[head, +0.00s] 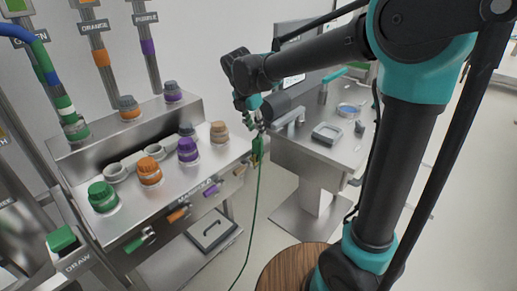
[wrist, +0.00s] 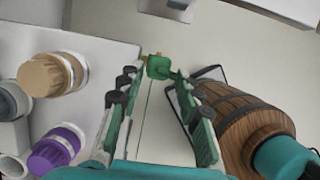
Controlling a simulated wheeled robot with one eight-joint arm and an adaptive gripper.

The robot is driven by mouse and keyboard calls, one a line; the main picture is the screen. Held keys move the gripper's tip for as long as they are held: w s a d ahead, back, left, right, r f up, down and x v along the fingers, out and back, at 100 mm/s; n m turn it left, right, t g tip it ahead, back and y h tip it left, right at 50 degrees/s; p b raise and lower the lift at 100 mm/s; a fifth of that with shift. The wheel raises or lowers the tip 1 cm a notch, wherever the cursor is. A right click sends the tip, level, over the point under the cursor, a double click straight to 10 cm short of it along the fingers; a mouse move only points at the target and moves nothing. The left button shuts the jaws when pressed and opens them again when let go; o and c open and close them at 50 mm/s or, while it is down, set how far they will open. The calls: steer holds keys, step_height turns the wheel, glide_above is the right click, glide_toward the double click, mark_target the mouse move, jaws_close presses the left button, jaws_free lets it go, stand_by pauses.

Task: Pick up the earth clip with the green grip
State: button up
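The earth clip with the green grip (head: 258,148) is at the right end of the steel bench in the head view, just under my gripper (head: 257,122). A thin green cable hangs from it to the floor. In the wrist view the green grip (wrist: 159,68) shows near the fingertips of my gripper (wrist: 152,80), with a small yellowish part beside it. The two fingers stand apart, and no grasp on the clip is visible. The exact gap in depth between fingertips and clip is hard to tell. What the clip hangs on is not clear.
The steel bench (head: 150,205) holds green (head: 102,196), orange (head: 149,171), purple (head: 188,150) and tan (head: 219,132) capped containers. Coloured handles stick out from its front. A second steel table (head: 346,150) with a tray (head: 327,134) stands to the right. Open floor lies between.

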mark_target(259, 138)
steer(key=x, duration=0.4)
steer(key=shift+w+f, duration=0.1)
steer(key=shift+f, duration=0.25)
steer(key=shift+s+x, duration=0.15)
steer(key=shift+x, duration=1.2)
steer(key=shift+s+x, duration=0.15)
steer(key=shift+x, duration=1.15)
steer(key=shift+a+f, duration=0.1)
jaws_close()
